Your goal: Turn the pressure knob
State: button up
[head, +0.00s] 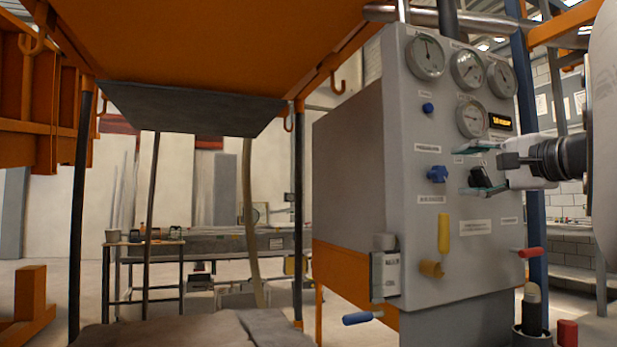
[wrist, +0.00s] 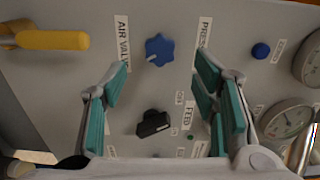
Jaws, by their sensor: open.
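The pressure knob is a blue lobed knob (head: 437,174) on the front of the grey control panel (head: 400,285). In the wrist view the knob (wrist: 159,50) sits ahead of the fingertips, beside a label beginning PRESS (wrist: 201,40). My gripper (head: 468,169) is open and empty in front of the panel, to the right of the knob in the head view. In the wrist view my gripper (wrist: 163,75) shows its teal-padded fingers spread wide. A black switch (wrist: 153,123) lies between them, near the FEED label. I cannot tell whether the fingers touch the panel.
A small blue button (head: 428,107) and several gauges (head: 467,69) are above the knob.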

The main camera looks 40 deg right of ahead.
jog(key=v, duration=0.5)
jog(key=shift+s+a, duration=0.1)
jog(key=shift+s, duration=0.25)
jog(key=w+a+f+n+g+y, duration=0.1)
jog(key=w+a+f+n+y, duration=0.2)
jog(key=a, duration=0.4)
jog(key=w+a+f+n+g+y, duration=0.1)
jog(key=w+a+f+g+y, duration=0.15)
jog(key=w+a+f, duration=0.3)
jog(key=s+a+f+n+g+y, duration=0.1)
jog(key=a+f+n+g+y, duration=0.15)
jog(key=a+f, duration=0.6)
jog(key=a+f+n+g+y, duration=0.25)
jog(key=a+f+n, duration=0.2)
jog(key=a, duration=0.65)
jog(key=s+a+f+n+g+h, duration=0.3)
jog(key=s+f+n+g, duration=0.15)
jog(key=s+f, duration=0.4)
jog(key=s+a+f+n+g+h, duration=0.45)
jog(key=s+f, duration=0.35)
jog(key=f, duration=0.2)
notch_tip(320, 180, up, 31)
jog(key=d+t+y+p, duration=0.1)
jog(key=t+p, duration=0.3)
jog(key=p, duration=2.4)
jog(key=shift+w+f, duration=0.2)
jog(key=shift+w, duration=0.05)
